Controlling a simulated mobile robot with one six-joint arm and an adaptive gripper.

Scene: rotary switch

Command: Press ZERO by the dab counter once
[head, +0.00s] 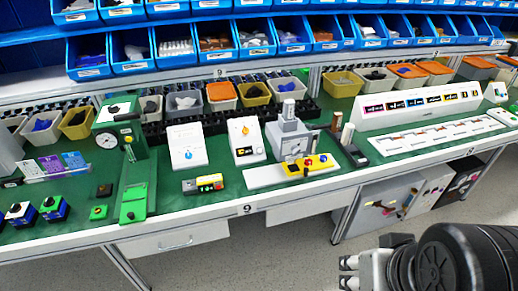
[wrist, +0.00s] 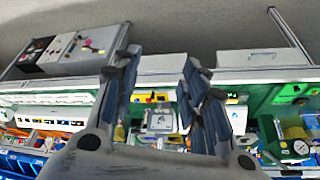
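A small yellow and black box with a lit display (head: 203,184) lies near the bench's front edge; it may be the dab counter, but its lettering is too small to read. To its right, a yellow plate (head: 318,161) with a red and a blue knob sits before a grey machine. I cannot tell which control is ZERO. My gripper (head: 346,272) is in front of the bench at lower right, apart from everything. In the wrist view my gripper (wrist: 160,62) has its fingers spread and empty. The yellow plate (wrist: 150,97) shows between them, upside down.
A green press with a dial (head: 130,160) stands left, and two white knob panels (head: 187,147) stand behind the display box. A long white panel (head: 420,104) is at right. Blue bins line the back. Grey cabinets (head: 385,200) are below the bench; the floor in front is clear.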

